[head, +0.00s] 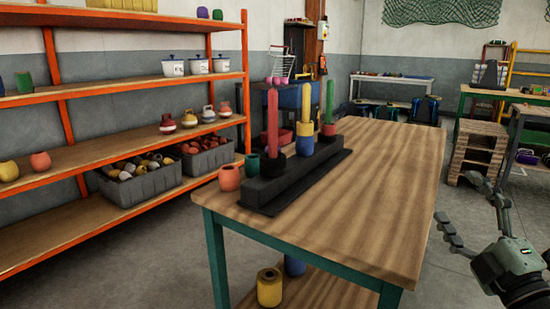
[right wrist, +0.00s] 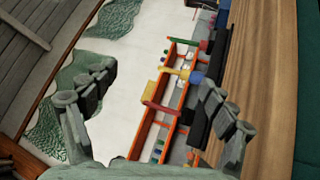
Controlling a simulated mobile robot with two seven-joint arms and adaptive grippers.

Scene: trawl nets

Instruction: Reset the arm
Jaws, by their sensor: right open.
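My right gripper (head: 455,197) is at the right edge of the head view, beyond the right side of the wooden table and clear of it. Its fingers are spread and nothing is between them. In the right wrist view the same gripper (right wrist: 157,82) shows two grey fingers wide apart, with the room seen at a tilt behind them. My left gripper is in neither view.
An orange shelf rack (head: 120,155) fills the left.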

